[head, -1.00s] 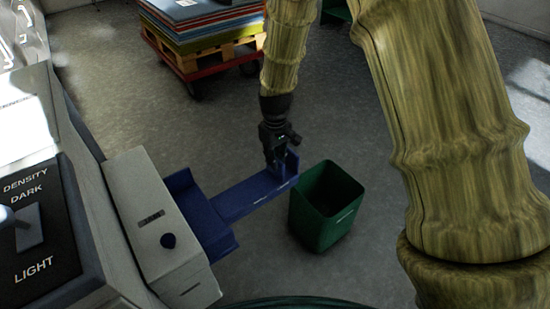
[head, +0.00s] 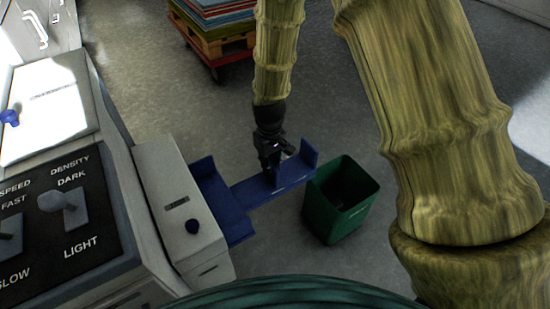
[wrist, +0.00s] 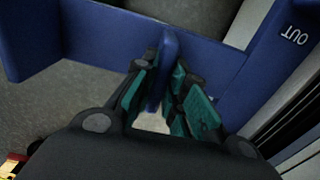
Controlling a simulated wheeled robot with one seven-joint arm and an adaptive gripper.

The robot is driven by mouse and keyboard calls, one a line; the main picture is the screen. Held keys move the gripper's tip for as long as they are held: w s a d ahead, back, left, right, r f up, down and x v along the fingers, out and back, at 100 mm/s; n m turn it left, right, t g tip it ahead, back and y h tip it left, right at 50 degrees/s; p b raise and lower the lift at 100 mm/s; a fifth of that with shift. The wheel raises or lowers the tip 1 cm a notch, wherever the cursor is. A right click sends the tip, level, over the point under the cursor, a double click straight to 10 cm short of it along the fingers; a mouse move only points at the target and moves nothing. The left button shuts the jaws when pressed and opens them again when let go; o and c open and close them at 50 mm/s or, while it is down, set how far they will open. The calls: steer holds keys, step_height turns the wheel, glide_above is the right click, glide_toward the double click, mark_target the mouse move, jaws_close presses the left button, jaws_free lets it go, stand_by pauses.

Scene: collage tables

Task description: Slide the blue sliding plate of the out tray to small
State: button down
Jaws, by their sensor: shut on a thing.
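The blue out tray (head: 222,205) sticks out from the machine's side, with a long arm and an upright end wall (head: 303,160) at its right. In the wrist view its side marked "OUT" (wrist: 293,36) is at the right and the end wall (wrist: 28,40) at the left. My gripper (head: 272,168) is over the arm, apart from the end wall. In the wrist view my gripper (wrist: 160,80) is shut on the upright blue sliding plate (wrist: 169,55), one finger on each side. Faint white marks on the tray edge are too small to read.
A green bin (head: 340,205) stands on the floor right beside the tray's end. The grey machine (head: 178,215) with its control panel (head: 62,215) fills the left. A pallet of stacked sheets (head: 215,30) stands at the back. Open floor lies behind the tray.

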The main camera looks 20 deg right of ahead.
steer(key=shift+w, duration=0.1)
steer(key=c, duration=1.4)
jaws_free()
steer(key=shift+c, duration=0.2)
step_height(320, 180, up, 12)
